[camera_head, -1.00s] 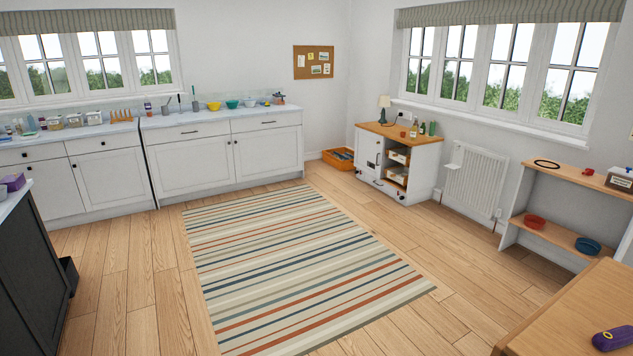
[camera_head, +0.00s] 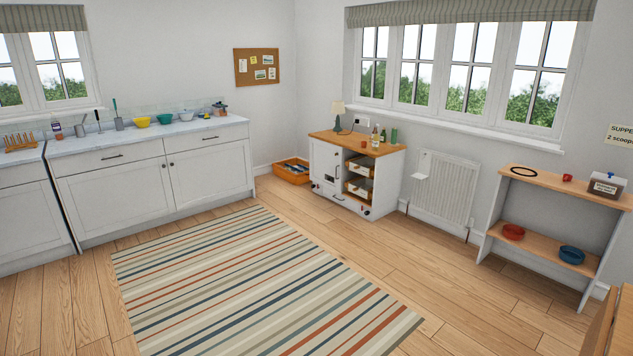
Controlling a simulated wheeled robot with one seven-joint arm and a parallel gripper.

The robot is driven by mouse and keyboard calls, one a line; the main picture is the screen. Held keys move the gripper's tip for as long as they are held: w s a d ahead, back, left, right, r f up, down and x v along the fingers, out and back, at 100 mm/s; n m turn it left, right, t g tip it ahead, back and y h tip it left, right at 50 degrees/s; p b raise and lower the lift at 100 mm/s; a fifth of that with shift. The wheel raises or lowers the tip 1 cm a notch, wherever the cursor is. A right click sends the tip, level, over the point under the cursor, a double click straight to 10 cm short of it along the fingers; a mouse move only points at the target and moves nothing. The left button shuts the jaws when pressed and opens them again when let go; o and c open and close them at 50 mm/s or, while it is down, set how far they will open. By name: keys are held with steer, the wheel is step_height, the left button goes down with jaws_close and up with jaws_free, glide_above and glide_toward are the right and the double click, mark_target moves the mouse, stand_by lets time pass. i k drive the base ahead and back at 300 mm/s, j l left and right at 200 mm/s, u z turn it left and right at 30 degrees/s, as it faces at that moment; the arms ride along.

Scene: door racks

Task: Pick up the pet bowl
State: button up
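Two bowls sit on the lower shelf of a small wooden rack (camera_head: 540,243) at the right. One is a red bowl (camera_head: 513,232) and the other, to its right, is a blue bowl (camera_head: 571,255). Both look like pet bowls; I cannot tell which one the task means. On the far white counter are a yellow bowl (camera_head: 140,121), a teal bowl (camera_head: 165,118) and a pale bowl (camera_head: 186,116). My gripper is not in view.
The rack's top holds a black ring (camera_head: 523,171), a small red item (camera_head: 567,177) and a labelled container (camera_head: 606,185). A wooden table (camera_head: 610,325) cuts into the lower right corner. A striped rug (camera_head: 260,285) and bare floor (camera_head: 450,270) lie open.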

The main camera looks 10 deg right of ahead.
mark_target(510, 231)
steer(key=i+l+z, duration=0.2)
steer(key=i+z, duration=0.6)
steer(key=i, duration=0.15)
steer(key=i+z, duration=0.35)
steer(key=i+j+z, duration=0.4)
steer(key=i, duration=0.15)
steer(key=i+l+z, duration=0.1)
steer(key=i+l, duration=0.15)
steer(key=i, duration=0.65)
steer(key=i+l+z, duration=0.1)
steer(key=i, duration=0.85)
steer(key=i+l+z, duration=0.1)
steer(key=i+l, duration=0.15)
steer(key=i, duration=0.7)
steer(key=i+j+u, duration=0.1)
steer(key=i+u, duration=0.15)
steer(key=i, duration=1.2)
